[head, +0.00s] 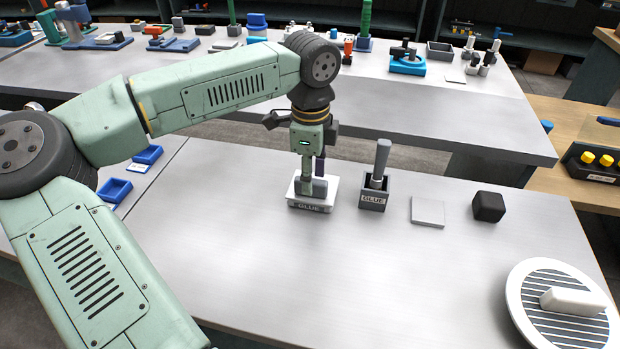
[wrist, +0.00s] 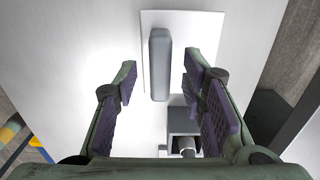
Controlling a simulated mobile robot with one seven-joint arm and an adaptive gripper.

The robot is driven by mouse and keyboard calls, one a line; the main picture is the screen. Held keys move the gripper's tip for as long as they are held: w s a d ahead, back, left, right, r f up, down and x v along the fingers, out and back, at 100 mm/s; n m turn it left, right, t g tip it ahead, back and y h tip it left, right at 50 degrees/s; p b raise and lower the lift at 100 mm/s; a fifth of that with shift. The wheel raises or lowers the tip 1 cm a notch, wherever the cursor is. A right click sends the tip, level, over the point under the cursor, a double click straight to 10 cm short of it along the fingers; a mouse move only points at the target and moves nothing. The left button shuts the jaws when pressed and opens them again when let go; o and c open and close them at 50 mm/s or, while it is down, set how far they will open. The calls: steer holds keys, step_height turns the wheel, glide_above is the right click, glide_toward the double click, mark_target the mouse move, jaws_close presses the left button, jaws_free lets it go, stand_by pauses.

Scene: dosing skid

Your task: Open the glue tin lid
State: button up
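The glue tin (head: 309,207) stands on the grey bench, its front lettered GLUE. A white square lid (head: 298,189) with a grey upright bar handle (head: 319,187) sits on it. In the wrist view the lid (wrist: 205,30) and handle (wrist: 160,62) show from above. My gripper (head: 312,175) is over the lid, pointing down. In the wrist view its purple-padded fingers (wrist: 158,82) are open, one on each side of the handle's near part, with a visible gap on both sides. The tin's body is hidden beneath the lid in the wrist view.
A dark grey GLUE-marked holder (head: 373,200) with a grey cylinder (head: 381,160) stands close right of the tin. Further right are a pale square plate (head: 428,212), a black block (head: 488,206) and a round slatted white item (head: 560,305).

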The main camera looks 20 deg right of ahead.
steer(key=shift+f, duration=1.3)
steer(key=shift+c, duration=0.5)
jaws_close()
